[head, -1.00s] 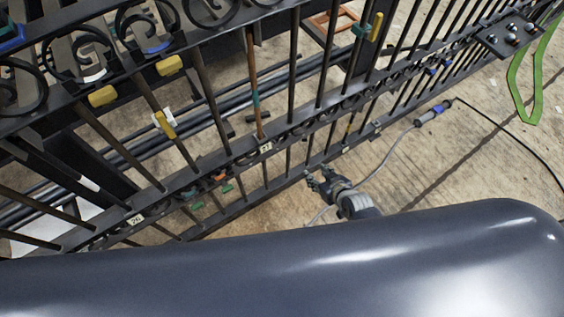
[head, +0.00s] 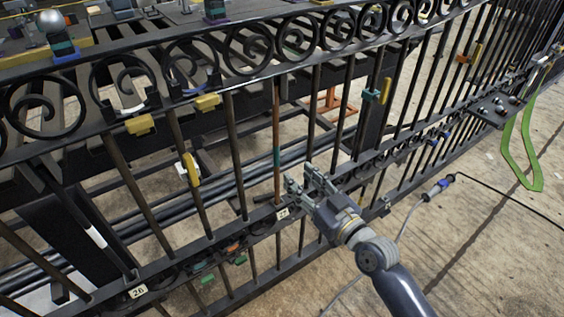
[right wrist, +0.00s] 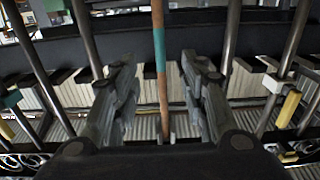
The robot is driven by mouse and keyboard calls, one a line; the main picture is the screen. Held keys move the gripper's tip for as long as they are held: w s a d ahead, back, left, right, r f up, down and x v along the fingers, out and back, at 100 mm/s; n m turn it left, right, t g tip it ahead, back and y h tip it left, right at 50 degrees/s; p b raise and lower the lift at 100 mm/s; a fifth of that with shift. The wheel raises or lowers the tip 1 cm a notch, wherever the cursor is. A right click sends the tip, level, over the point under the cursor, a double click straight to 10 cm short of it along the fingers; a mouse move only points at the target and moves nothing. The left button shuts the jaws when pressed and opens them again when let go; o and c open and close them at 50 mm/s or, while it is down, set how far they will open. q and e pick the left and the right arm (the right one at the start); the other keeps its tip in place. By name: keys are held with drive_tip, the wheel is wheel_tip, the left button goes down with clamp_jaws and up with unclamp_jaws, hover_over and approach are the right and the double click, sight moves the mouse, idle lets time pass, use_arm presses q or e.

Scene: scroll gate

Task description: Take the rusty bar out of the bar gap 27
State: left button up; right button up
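The rusty bar (head: 276,125), brown-orange with a teal band, stands upright in the gate between dark bars. A "27" tag (head: 283,213) sits on the rail at its foot. My right gripper (head: 300,178) is just right of the bar's lower part in the head view, with its fingers apart. In the right wrist view the rusty bar (right wrist: 163,100) runs upright through the space between the open fingers (right wrist: 157,62), touching neither visibly. I cannot tell whether it is between the fingertips or just beyond them. My left gripper is not in view.
Dark bars stand on both sides, one (head: 312,110) close right of the rusty bar. Yellow clips (head: 206,102) and a teal-yellow clamp (head: 378,93) sit on the gate. A scroll frieze (head: 250,48) runs above. A green strap (head: 525,150) hangs at right; floor in front is mostly clear.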

sight(278, 156)
drive_tip(key=b+x, duration=0.2)
drive_tip(key=x, duration=0.7)
drive_tip(key=shift+w+a, duration=0.1)
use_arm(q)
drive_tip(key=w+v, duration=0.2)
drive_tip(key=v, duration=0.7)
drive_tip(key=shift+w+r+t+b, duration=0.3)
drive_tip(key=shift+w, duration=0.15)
use_arm(e)
drive_tip(key=shift+x, duration=1)
clamp_jaws()
drive_tip(key=shift+r, duration=0.2)
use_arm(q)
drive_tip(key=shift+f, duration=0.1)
